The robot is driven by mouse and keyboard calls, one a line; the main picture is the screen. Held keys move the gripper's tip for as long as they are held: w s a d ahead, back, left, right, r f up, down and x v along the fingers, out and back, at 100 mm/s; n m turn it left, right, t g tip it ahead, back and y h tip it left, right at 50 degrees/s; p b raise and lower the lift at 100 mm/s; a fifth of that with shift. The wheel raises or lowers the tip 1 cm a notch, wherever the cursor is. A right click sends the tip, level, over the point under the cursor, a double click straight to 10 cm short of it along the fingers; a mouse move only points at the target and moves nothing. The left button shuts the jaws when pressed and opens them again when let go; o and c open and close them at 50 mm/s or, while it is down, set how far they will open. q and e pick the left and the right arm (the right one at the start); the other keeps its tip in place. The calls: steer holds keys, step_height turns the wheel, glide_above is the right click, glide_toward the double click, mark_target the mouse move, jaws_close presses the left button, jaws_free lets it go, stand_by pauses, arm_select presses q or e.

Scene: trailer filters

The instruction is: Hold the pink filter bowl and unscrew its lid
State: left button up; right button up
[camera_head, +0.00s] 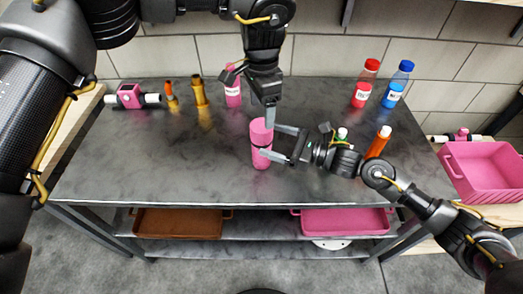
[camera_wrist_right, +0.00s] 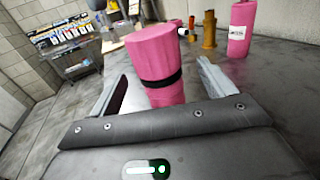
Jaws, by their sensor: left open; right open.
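The pink filter bowl (camera_head: 261,158) stands upright near the middle of the dark table, with its pink lid (camera_head: 258,127) on top. A black band (camera_wrist_right: 161,80) circles it in the right wrist view. My right gripper (camera_head: 269,142) is open, its fingers reaching in from the right on either side of the bowl. In the right wrist view the bowl is between the two fingers, with gaps visible. My left gripper (camera_head: 270,118) is open and points down at the lid from above. Its fingers overlap in the head view, so whether they touch the lid cannot be told.
A pink bottle (camera_head: 233,95), brass parts (camera_head: 199,92) and a pink-and-white fitting (camera_head: 130,97) stand at back left. Red (camera_head: 361,93) and blue (camera_head: 392,95) bottles stand at back right. An orange piece (camera_head: 378,142) is near my right arm. The table's front left is clear.

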mark_target(261, 125)
arm_select(q)
steer(key=shift+s+r, duration=0.1)
steer(key=shift+s, duration=0.05)
arm_select(e)
steer(key=x, duration=0.3)
steer(key=shift+a+r, duration=0.1)
steer(key=shift+a, duration=0.2)
steer(key=shift+w+a, duration=0.25)
steer(key=shift+a, duration=0.1)
jaws_close()
arm_select(q)
steer(key=m, duration=1.3)
steer(key=shift+m, duration=0.4)
steer(key=m, duration=1.3)
steer(key=shift+f, duration=4.05)
